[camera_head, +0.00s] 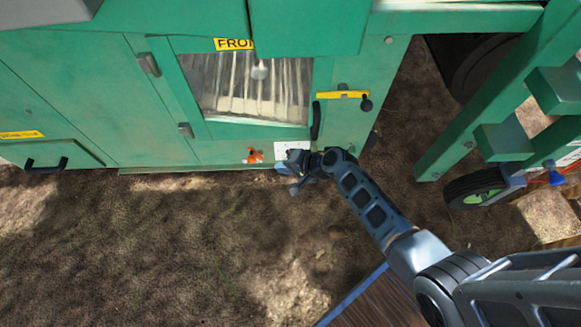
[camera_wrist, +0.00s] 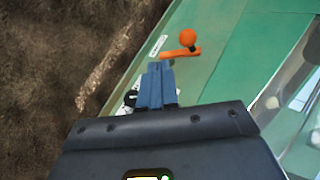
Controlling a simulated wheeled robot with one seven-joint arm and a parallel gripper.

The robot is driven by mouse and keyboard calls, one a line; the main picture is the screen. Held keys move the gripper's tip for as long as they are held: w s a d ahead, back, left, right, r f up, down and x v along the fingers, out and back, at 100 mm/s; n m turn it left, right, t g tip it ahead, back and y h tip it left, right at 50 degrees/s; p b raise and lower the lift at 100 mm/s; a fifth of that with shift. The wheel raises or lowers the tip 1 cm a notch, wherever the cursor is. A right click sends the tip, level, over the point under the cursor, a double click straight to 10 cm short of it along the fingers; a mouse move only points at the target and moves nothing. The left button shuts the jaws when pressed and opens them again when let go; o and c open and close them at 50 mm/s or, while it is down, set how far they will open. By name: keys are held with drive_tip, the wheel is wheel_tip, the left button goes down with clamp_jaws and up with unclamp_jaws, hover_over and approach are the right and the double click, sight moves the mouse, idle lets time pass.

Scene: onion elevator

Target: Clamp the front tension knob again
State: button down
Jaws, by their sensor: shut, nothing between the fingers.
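An orange lever with a round ball end (camera_wrist: 187,40) is mounted on the green machine panel in the wrist view. It also shows as a small orange part (camera_head: 252,156) low on the machine front in the head view; I take it to be the front tension knob. My gripper (camera_wrist: 157,70) has its blue fingers together with nothing between them, just short of the lever and apart from it. In the head view my gripper (camera_head: 284,167) is right of the orange part, close to the machine's lower edge.
A window door (camera_head: 245,85) with a black handle (camera_head: 316,120) is above. A yellow lever with a black knob (camera_head: 343,94) is to its right. A green frame with a wheel (camera_head: 477,188) stands at the right. Bare ground (camera_head: 150,240) is open in front.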

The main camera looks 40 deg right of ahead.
drive_tip(key=w+a+f+b, duration=0.2)
drive_tip(key=w+a, duration=0.1)
drive_tip(key=w, duration=0.3)
drive_tip(key=shift+f, duration=0.35)
drive_tip(key=shift+w+a+r, duration=0.1)
drive_tip(key=shift+w, duration=0.05)
